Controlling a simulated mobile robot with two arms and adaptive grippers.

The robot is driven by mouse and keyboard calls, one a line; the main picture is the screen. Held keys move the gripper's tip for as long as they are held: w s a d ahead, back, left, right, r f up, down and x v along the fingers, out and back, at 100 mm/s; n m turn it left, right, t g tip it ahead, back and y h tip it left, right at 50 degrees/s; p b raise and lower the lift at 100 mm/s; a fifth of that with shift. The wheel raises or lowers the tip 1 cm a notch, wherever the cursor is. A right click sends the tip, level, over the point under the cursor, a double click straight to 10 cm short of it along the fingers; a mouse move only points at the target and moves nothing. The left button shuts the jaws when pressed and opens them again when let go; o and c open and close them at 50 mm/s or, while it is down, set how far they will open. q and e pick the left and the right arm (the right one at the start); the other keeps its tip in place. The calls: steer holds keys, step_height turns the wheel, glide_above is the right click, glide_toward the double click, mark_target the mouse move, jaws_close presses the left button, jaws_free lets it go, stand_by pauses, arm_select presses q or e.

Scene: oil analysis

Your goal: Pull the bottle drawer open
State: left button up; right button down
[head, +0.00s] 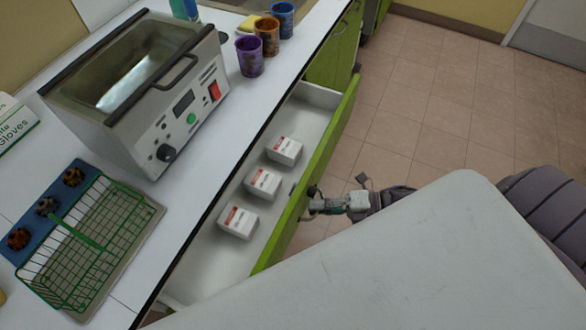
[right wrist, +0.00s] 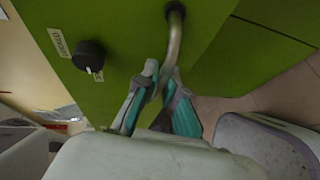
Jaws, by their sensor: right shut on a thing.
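The drawer (head: 325,165) has a green front and a pale interior, and it stands pulled out from under the white counter. Three white square containers with red-and-white labels (head: 284,151) stand in a row inside it. My right gripper (head: 312,206) is at the outer face of the drawer front. In the right wrist view its teal-padded fingers (right wrist: 161,80) are closed around the curved metal handle (right wrist: 174,38) on the green front. Part of the handle is hidden by the fingers. My left gripper is not in view.
A steel bath (head: 135,80) with a red switch, a green wire rack (head: 88,243) and several stained cups (head: 249,56) stand on the counter. A black knob (right wrist: 88,56) shows on the green front beside the handle. Tiled floor (head: 430,110) beyond the drawer is clear.

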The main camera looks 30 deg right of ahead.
steer(key=s+d+p, duration=0.1)
steer(key=s+d, duration=0.8)
steer(key=s, duration=0.2)
steer(key=shift+s, duration=0.2)
steer(key=c, duration=1.5)
jaws_free()
steer(key=v, duration=1.2)
